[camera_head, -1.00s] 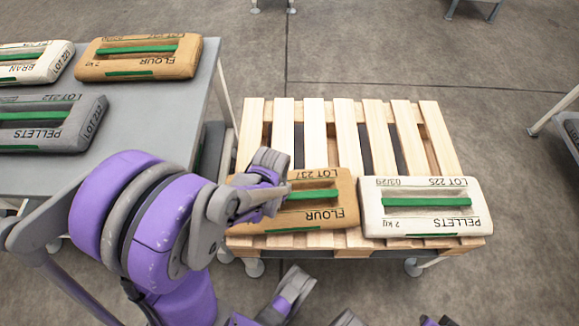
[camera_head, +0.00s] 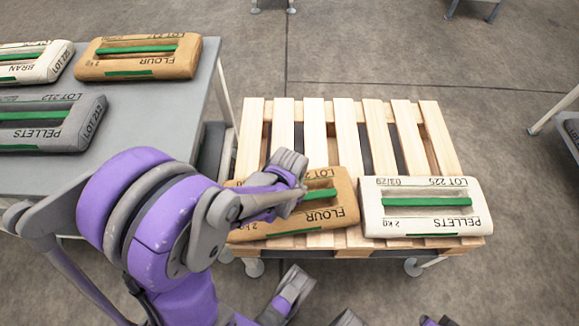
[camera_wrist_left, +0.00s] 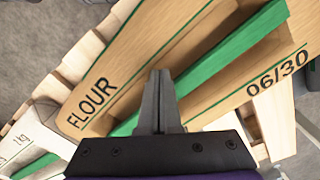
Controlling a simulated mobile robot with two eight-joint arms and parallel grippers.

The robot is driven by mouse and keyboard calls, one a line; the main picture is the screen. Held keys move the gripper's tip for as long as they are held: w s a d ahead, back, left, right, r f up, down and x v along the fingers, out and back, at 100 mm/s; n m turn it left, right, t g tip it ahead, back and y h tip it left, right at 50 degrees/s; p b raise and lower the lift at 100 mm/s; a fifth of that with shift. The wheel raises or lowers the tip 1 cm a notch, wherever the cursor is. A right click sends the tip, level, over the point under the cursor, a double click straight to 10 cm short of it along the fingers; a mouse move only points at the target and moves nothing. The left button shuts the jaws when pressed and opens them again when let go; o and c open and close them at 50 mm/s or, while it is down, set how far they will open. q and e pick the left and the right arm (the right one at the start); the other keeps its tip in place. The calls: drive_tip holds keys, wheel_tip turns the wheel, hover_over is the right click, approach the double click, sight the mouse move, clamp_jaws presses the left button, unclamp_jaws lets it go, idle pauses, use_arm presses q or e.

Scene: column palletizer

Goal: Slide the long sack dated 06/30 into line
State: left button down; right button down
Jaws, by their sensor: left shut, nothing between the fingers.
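The long tan FLOUR sack (camera_head: 330,218) with a green strap lies on the near part of the wooden pallet (camera_head: 345,115), slightly askew. Its date 06/30 is readable in the left wrist view, where the sack (camera_wrist_left: 200,75) fills much of the picture. My left gripper (camera_head: 292,165) is shut and empty, over the sack's far side in the head view. In the left wrist view its closed fingers (camera_wrist_left: 158,85) are in front of the sack and its green strap; I cannot tell if they touch. My arm hides the sack's left part.
A white PELLETS sack (camera_head: 425,222), dated 03/29, lies squarely on the pallet, close to the FLOUR sack's right end. The pallet's far slats are bare. The grey table (camera_head: 150,105) at left bears another FLOUR sack (camera_head: 140,68), a BRAN sack (camera_head: 32,75) and a grey PELLETS sack (camera_head: 50,140).

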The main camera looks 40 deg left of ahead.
sight(320, 210)
use_arm(q)
drive_tip(key=shift+w+d, duration=1.5)
drive_tip(key=shift+w, duration=0.2)
drive_tip(key=shift+w+d, duration=1.5)
drive_tip(key=shift+w, duration=0.15)
drive_tip(key=shift+s+d, duration=0.1)
drive_tip(key=shift+s, duration=0.05)
drive_tip(key=shift+s+d, duration=0.65)
drive_tip(key=shift+s, duration=0.15)
drive_tip(key=shift+w+a, duration=0.3)
drive_tip(key=shift+w, duration=0.05)
drive_tip(key=shift+r, duration=0.15)
drive_tip(key=shift+r+p, duration=2.65)
drive_tip(key=shift+r, duration=1.25)
